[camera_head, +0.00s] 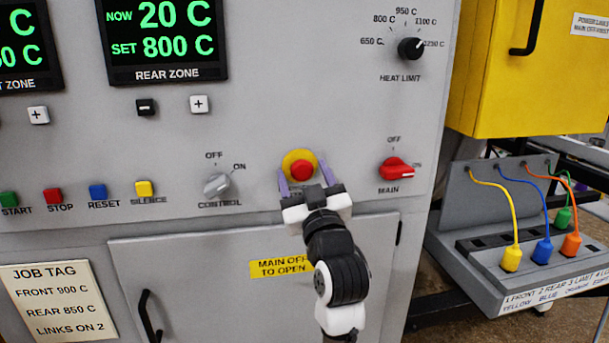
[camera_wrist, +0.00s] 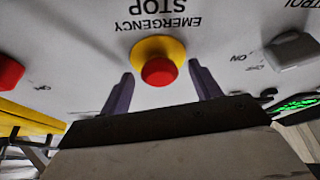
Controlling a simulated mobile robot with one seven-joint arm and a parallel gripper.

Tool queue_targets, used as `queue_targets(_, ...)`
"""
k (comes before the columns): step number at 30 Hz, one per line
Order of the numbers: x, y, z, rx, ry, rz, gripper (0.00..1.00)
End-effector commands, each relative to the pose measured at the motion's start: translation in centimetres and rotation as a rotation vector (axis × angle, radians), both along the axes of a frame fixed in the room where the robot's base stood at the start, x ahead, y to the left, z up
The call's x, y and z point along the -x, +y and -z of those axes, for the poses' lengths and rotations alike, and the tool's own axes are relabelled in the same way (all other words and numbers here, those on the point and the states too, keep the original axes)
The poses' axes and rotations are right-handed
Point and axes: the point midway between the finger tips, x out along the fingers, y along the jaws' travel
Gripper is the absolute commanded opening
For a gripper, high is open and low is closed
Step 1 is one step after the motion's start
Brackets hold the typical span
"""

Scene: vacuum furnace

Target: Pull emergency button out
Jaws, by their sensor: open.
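The emergency button (camera_head: 302,169) is a red mushroom head on a yellow round collar (camera_head: 291,158), set in the grey furnace panel between the control and main switches. In the wrist view the red button (camera_wrist: 159,72) and its yellow collar (camera_wrist: 147,45) show near the centre, with upside-down "EMERGENCY STOP" lettering beside them. My gripper (camera_head: 304,172) is open, with one purple finger on each side of the button. In the wrist view the fingers of my gripper (camera_wrist: 160,83) flank the button with gaps, not closed on it. Whether the fingertips reach past the button head cannot be told.
The grey control knob (camera_head: 217,185) is left of the button and the red main switch (camera_head: 396,168) is right of it. Below is a cabinet door with a black handle (camera_head: 150,316). Coloured cables plug into a socket box (camera_head: 480,230) at right, under a yellow cabinet (camera_head: 520,70).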

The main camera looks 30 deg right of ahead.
Motion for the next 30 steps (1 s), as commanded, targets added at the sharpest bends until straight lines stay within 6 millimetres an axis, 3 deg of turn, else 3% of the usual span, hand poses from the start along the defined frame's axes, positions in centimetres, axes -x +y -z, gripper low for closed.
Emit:
queue_targets(3,0.0,0.0,0.0,0.000,0.000,0.000,0.62)
queue_targets(17,0.0,0.0,0.0,0.000,0.000,0.000,0.01)
queue_targets(24,1.5,0.5,0.1,0.000,-0.003,-0.003,0.00)
queue_targets(30,1.6,0.5,0.0,-0.002,-0.001,-0.003,0.00)
